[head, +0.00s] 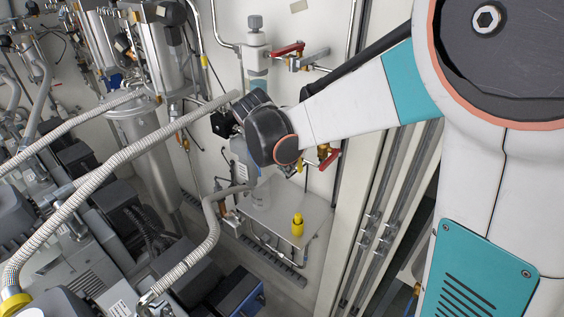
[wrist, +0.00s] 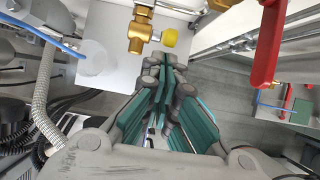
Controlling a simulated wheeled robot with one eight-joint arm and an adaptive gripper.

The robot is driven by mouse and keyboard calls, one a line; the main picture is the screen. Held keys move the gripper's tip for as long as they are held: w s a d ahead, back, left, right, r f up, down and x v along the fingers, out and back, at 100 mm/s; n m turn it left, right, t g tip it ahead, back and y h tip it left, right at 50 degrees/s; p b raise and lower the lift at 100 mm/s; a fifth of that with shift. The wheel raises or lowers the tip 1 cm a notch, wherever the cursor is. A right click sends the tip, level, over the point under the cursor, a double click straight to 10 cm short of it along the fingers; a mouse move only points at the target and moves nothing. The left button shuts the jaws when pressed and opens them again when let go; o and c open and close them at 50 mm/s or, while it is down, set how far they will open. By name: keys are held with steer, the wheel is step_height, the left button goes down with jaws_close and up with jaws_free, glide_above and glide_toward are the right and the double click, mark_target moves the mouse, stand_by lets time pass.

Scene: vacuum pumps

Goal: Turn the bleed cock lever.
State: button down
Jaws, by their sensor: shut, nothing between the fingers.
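A red lever (wrist: 268,45) hangs large at the upper right of the wrist view, with brass at its top edge. A red lever (head: 330,155) with brass fittings also shows beside my wrist in the head view. I cannot tell for sure which red lever is the bleed cock's. My gripper (wrist: 163,65) is shut and empty, its fingertips just below a brass fitting (wrist: 138,30) with a yellow cap (wrist: 169,38). The gripper is left of the large red lever and apart from it. In the head view my wrist hides most of the gripper.
Another red lever (head: 286,50) sits on piping higher on the wall. A yellow part (head: 297,224) stands on a pale shelf (head: 275,207) below my wrist. Ribbed hoses (head: 110,165) and pumps crowd the left. A pale frame post (head: 365,200) stands close to the right.

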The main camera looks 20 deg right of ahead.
steer(key=shift+d, duration=0.1)
steer(key=shift+w+d+r+y+b, duration=0.4)
steer(key=shift+w+d+r+b, duration=0.15)
steer(key=shift+d+r, duration=0.15)
steer(key=shift+r, duration=0.15)
